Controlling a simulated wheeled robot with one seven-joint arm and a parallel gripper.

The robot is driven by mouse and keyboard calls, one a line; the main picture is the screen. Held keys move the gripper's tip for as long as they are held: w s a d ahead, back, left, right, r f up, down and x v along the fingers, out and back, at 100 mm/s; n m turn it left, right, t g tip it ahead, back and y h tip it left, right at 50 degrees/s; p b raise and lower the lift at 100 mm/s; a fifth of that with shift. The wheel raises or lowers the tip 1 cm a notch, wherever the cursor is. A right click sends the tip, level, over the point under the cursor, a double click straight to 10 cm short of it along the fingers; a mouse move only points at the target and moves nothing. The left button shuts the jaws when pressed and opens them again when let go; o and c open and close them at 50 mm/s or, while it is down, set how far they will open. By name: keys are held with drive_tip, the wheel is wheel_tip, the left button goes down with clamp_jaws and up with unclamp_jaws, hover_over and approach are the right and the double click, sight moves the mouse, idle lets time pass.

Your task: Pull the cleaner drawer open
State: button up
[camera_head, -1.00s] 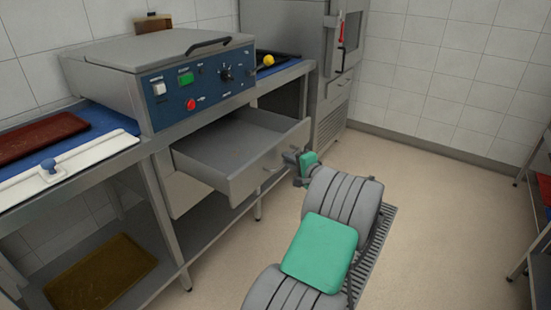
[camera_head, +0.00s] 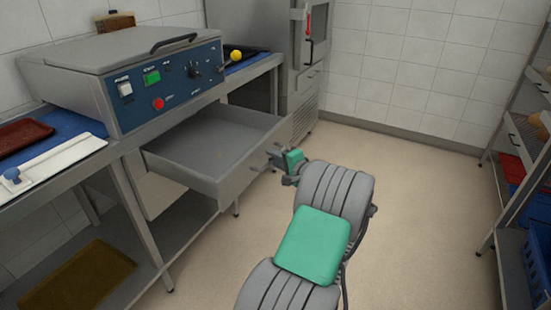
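The grey drawer (camera_head: 208,152) under the blue-fronted machine stands well out from the counter, and its inside looks empty. My gripper (camera_head: 272,160) is at the right part of the drawer's front, at or very near its handle. The fingers are small and partly hidden by the gripper body, so I cannot tell whether they are shut on the handle. My arm, grey with green covers, reaches up to it from the bottom of the picture.
The machine (camera_head: 135,78) with its blue control panel sits on the steel counter above the drawer. A shelf rack (camera_head: 512,218) with a blue crate (camera_head: 538,245) stands at the right. The floor (camera_head: 420,200) between is clear.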

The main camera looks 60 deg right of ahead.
drive_tip(key=shift+s, duration=0.1)
drive_tip(key=p+v, duration=0.1)
drive_tip(key=v, duration=0.6)
drive_tip(key=shift+s, duration=0.25)
drive_tip(key=shift+a, duration=0.15)
